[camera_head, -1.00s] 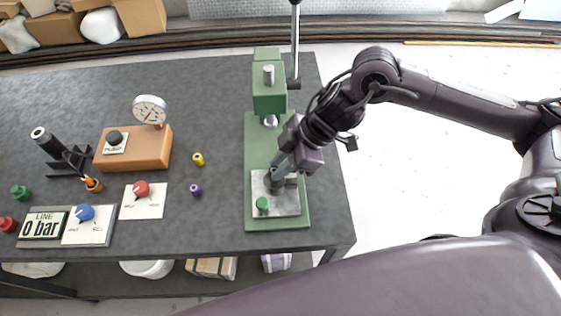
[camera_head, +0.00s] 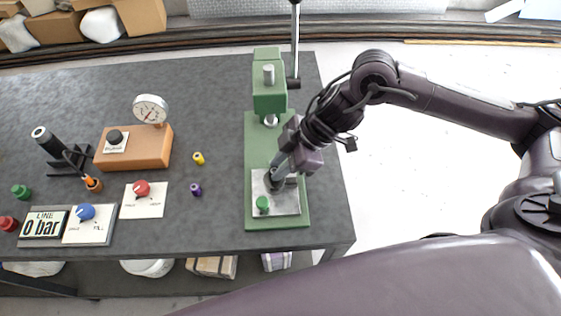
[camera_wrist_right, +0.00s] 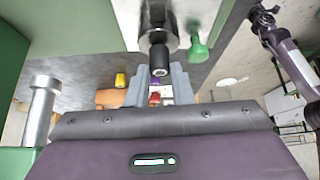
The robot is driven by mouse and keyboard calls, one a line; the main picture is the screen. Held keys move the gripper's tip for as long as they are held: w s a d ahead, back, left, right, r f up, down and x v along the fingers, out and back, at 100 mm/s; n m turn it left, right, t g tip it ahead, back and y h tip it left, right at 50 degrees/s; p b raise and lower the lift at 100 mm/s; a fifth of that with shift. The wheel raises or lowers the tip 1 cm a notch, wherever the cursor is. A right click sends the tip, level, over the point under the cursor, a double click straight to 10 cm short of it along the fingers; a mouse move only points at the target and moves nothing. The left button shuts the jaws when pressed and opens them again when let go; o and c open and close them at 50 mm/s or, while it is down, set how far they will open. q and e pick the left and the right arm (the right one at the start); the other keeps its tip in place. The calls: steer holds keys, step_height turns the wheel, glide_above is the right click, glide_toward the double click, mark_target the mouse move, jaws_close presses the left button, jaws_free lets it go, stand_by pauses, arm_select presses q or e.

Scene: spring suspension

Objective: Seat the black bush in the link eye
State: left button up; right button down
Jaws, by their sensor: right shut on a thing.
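My right gripper (camera_head: 276,178) is over the grey plate (camera_head: 290,203) on the base of the green press (camera_head: 254,170). In the right wrist view its two fingers (camera_wrist_right: 160,82) are shut on the small black bush (camera_wrist_right: 159,58), whose lighter end bore faces the camera. The bush's other end meets a shiny steel cylindrical part (camera_wrist_right: 158,22), which looks like the link eye. I cannot tell whether the bush touches it or is partly inside it. In the head view the gripper largely hides the bush and eye. My left gripper is not in view.
A green knob (camera_head: 262,203) stands on the plate close to my right gripper. The press ram (camera_wrist_right: 42,108) also shows beside it. Yellow (camera_head: 198,158) and purple (camera_head: 196,189) bushes stand on the table left of the press. An orange gauge box (camera_head: 135,148) is farther left.

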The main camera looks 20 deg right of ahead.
steer(key=shift+f+b, duration=0.55)
steer(key=shift+f, duration=0.65)
steer(key=c, duration=1.2)
jaws_free()
steer(key=b+v, duration=0.1)
steer(key=v, duration=0.6)
steer(key=shift+d+r+b, duration=0.2)
steer(key=shift+r+b, duration=0.1)
steer(key=shift+r, duration=0.05)
